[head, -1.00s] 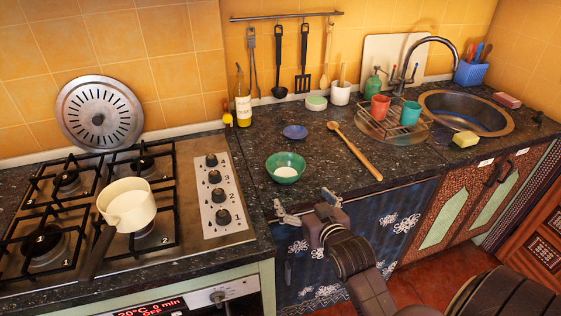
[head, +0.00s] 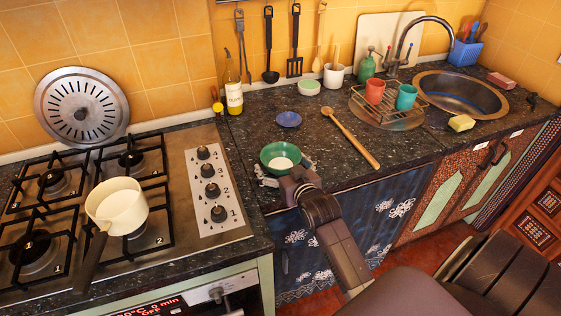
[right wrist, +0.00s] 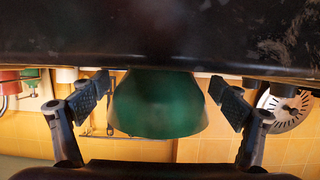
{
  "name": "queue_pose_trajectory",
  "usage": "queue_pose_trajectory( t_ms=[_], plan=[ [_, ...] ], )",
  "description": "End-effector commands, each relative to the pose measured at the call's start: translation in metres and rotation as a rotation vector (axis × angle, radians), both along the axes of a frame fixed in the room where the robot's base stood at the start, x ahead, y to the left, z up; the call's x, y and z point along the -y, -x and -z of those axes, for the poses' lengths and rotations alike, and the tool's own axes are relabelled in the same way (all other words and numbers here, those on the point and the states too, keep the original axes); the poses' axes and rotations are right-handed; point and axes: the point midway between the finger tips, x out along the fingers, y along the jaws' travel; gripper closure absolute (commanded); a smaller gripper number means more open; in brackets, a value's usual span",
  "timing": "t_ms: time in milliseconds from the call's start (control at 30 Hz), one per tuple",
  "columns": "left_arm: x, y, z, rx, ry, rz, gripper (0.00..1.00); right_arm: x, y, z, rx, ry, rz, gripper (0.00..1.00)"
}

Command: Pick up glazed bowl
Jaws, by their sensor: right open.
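The green glazed bowl (head: 270,155), with a white patch inside, stands upright near the counter's front edge. My right gripper (head: 285,172) is open at the bowl's near side, its fingers spread to the left and right of it. In the right wrist view the green bowl (right wrist: 158,108) shows between the two open fingers of the right gripper (right wrist: 160,88), with gaps at both sides. I cannot tell whether a finger touches the bowl. My left gripper is not in view.
The stove (head: 180,235) with a cream pan (head: 118,207) is at left. A rack with cups (head: 398,112) stands by the sink (head: 458,95).

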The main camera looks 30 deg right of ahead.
Motion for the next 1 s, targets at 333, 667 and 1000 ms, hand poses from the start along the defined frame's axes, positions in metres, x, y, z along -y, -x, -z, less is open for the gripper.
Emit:
queue_pose_trajectory(
  t_ms=[333,667,1000],
  plan=[
    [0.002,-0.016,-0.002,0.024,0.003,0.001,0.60,0.001,-0.002,0.001,0.000,0.000,0.000,0.17],
    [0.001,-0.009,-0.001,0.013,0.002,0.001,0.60,0.001,-0.002,0.001,0.000,0.000,0.000,0.53],
    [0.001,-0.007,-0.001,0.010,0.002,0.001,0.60,0.001,-0.002,0.000,0.001,0.000,0.000,0.68]
  ],
)
